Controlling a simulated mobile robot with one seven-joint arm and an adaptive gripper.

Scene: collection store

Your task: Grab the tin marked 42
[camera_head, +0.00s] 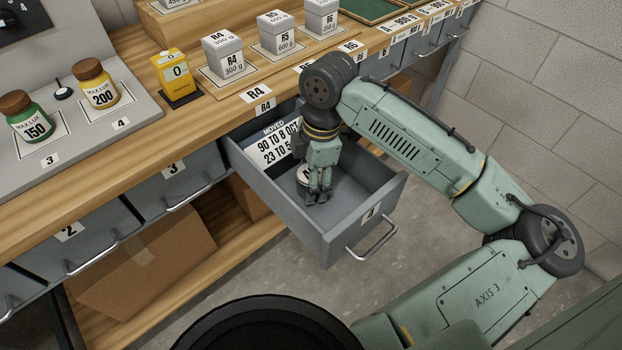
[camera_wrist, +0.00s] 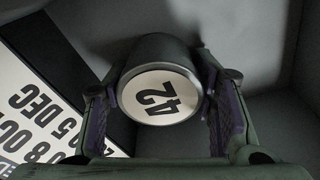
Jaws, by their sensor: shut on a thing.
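The tin marked 42 (camera_wrist: 157,95) is round, with a dark side and a pale lid bearing the black number. In the wrist view it sits between the two fingers of my gripper (camera_wrist: 165,105), one finger on each side of it. In the head view my gripper (camera_head: 319,193) reaches down into the open drawer marked 4 (camera_head: 350,226), and most of the tin (camera_head: 303,175) is hidden behind the fingers. My gripper is shut on the tin, inside the drawer. I cannot tell whether the tin touches the drawer floor.
A printed card (camera_head: 277,145) headed "MOVED" is at the back of the drawer, close to my gripper. The drawer walls surround the gripper.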

